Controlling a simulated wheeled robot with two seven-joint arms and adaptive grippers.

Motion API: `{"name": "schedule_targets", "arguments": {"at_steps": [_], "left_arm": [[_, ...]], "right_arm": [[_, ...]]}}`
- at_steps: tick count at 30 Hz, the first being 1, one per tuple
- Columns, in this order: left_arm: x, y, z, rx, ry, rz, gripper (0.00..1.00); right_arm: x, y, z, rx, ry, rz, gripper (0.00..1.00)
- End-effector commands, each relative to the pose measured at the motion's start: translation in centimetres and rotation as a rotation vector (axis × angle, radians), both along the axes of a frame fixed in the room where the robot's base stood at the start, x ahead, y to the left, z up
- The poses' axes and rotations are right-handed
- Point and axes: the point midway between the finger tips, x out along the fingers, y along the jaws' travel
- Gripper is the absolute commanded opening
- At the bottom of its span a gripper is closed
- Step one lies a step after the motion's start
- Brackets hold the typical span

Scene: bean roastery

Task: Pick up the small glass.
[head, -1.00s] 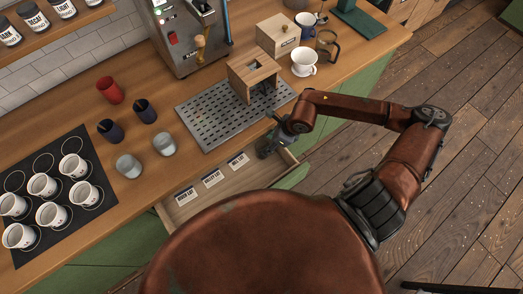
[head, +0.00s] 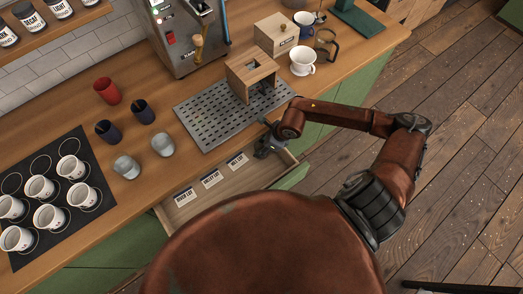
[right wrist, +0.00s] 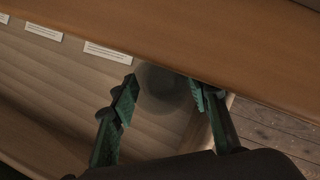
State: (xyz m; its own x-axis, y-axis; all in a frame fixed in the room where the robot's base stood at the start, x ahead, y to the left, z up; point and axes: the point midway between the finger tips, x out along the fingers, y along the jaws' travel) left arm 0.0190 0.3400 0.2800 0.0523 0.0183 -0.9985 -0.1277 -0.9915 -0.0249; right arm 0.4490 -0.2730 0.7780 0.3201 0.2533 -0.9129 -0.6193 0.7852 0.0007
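A round, grey, see-through shape, which looks like the small glass (right wrist: 163,88), is in the right end of the open drawer (head: 183,208). It shows in the right wrist view, partly under the counter's edge. In the head view I cannot make it out behind my gripper. My right gripper (right wrist: 163,98) is open, with one green finger on each side of the glass. I see a gap on the left; contact on the right is unclear. In the head view my right gripper (head: 266,147) reaches into the drawer's right end. My left gripper is not in view.
The counter edge (right wrist: 190,45) overhangs close to my right fingers. White labels (head: 212,179) line the drawer. On the counter stand two greyish cups (head: 126,167), two dark cups, a red cup (head: 107,91), a metal grate (head: 203,119) and a tray of white cups.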

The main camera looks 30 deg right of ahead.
Motion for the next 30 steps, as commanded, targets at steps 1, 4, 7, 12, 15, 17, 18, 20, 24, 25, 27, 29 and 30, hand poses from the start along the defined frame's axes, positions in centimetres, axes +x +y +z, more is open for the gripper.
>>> {"name": "schedule_targets", "arguments": {"at_steps": [1,4,7,12,15,17,18,20,24,25,27,29,30], "left_arm": [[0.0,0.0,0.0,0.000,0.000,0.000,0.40],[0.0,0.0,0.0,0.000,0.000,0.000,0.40],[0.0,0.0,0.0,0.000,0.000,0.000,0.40],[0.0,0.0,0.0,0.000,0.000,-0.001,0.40],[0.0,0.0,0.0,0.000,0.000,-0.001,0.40],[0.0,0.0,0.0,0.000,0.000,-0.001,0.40],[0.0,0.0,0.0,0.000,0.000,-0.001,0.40],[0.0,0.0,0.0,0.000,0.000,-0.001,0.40],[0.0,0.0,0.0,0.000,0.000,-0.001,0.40],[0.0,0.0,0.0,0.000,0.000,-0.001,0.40],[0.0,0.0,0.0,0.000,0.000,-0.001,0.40],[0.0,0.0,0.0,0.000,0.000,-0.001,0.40],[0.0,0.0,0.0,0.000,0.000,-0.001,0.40]], "right_arm": [[0.0,0.0,0.0,0.000,0.000,0.000,0.33],[0.0,0.0,0.0,0.000,0.000,0.000,0.26],[0.0,0.0,0.0,0.000,0.000,0.000,0.19],[0.0,0.0,0.1,0.001,-0.001,0.000,0.15],[0.0,0.0,0.1,0.001,-0.001,0.000,0.15],[0.0,0.0,0.2,0.000,-0.001,0.000,0.15],[0.0,0.0,0.3,0.000,-0.001,0.000,0.15],[0.1,0.0,0.6,0.001,-0.002,0.000,0.15],[-0.5,0.7,1.3,0.003,0.000,0.002,0.15],[-0.8,1.0,1.2,0.002,0.000,0.003,0.15],[-1.5,2.0,1.3,0.004,-0.001,0.004,0.15],[-2.2,2.9,1.3,0.004,0.000,0.005,0.15],[-2.7,3.5,1.3,0.004,-0.001,0.004,0.15]]}}
